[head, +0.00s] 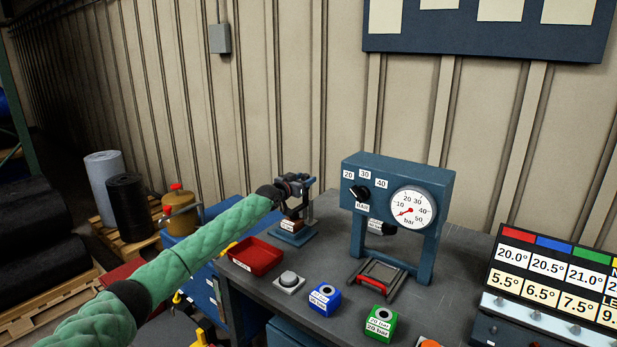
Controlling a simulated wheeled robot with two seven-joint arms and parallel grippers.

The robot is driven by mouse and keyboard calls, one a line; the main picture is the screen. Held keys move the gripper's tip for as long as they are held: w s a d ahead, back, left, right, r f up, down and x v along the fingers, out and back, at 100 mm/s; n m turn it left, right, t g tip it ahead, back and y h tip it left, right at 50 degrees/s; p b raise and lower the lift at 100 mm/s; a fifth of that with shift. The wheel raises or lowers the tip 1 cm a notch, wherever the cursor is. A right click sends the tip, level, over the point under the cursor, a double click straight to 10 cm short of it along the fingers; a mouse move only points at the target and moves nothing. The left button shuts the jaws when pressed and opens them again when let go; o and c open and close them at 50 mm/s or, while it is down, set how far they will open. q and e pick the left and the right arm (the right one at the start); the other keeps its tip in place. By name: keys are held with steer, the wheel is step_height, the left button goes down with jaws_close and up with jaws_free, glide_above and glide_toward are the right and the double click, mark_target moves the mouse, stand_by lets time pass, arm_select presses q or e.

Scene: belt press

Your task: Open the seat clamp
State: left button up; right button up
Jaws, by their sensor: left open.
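A small clamp stand with a blue base (293,234) and a red-brown labelled block stands at the back left of the bench. It looks like the seat clamp, but its upper part is partly hidden. My left arm, in a green padded sleeve, reaches in from the left. My left gripper (297,184) is open at the top of this stand. I cannot tell whether it touches the stand or whether the clamp is open or closed. My right gripper is not in view.
A blue press (398,178) with a dial gauge (412,209) stands right of the clamp stand, a red frame (380,276) at its foot.

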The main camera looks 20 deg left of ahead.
arm_select(q)
steer(key=shift+w+d, duration=0.1)
steer(key=shift+w, duration=0.4)
steer(key=shift+x, duration=1)
